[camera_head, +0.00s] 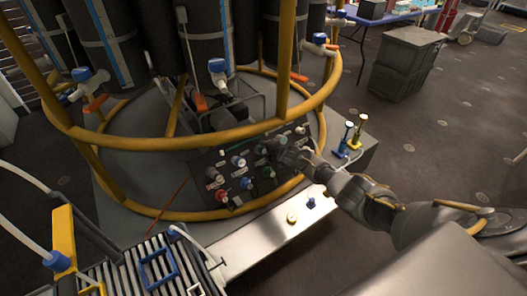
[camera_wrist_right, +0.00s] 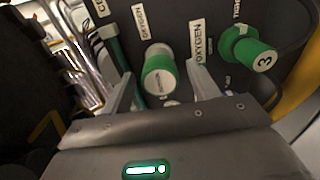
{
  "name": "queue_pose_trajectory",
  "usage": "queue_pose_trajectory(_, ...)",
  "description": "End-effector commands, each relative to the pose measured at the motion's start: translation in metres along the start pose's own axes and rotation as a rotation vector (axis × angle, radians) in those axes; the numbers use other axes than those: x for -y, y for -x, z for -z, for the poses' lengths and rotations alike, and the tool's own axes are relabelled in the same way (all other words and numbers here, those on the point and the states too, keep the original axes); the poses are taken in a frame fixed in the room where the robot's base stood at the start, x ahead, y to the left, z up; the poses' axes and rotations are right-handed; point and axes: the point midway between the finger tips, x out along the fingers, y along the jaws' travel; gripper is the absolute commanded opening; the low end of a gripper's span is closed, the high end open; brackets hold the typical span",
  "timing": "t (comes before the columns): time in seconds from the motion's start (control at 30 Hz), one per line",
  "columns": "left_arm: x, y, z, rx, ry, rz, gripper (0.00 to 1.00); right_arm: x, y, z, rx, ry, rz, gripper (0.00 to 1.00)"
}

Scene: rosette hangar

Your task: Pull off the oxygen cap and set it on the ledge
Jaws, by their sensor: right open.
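In the right wrist view a green cap with a pale end (camera_wrist_right: 158,78) sits on the dark panel below a label reading OXYGEN. My right gripper (camera_wrist_right: 160,88) is open, with one finger on each side of this cap. I cannot tell whether the fingers touch it. In the head view my right gripper (camera_head: 283,151) is at the upper right of the valve panel (camera_head: 205,168) and hides part of it. The bright metal ledge (camera_head: 262,238) lies below the panel. My left gripper is not in view.
A green knob marked 3 (camera_wrist_right: 258,56) is close right of the gripper. A yellow rail (camera_head: 190,141) curves above the panel. Blue and yellow fittings (camera_head: 350,135) stand right.

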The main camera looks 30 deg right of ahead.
Motion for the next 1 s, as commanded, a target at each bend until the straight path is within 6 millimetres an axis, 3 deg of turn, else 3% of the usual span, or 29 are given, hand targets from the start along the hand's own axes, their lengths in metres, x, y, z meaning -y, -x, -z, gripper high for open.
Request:
queue_pose_trajectory(0.8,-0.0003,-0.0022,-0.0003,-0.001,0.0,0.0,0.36,0.0,0.0,-0.0002,0.0,-0.001,0.0,0.6)
queue_pose_trajectory(1.0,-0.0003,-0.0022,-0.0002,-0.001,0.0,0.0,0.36,0.0001,0.0,0.0,0.0,0.0,0.0,0.36)
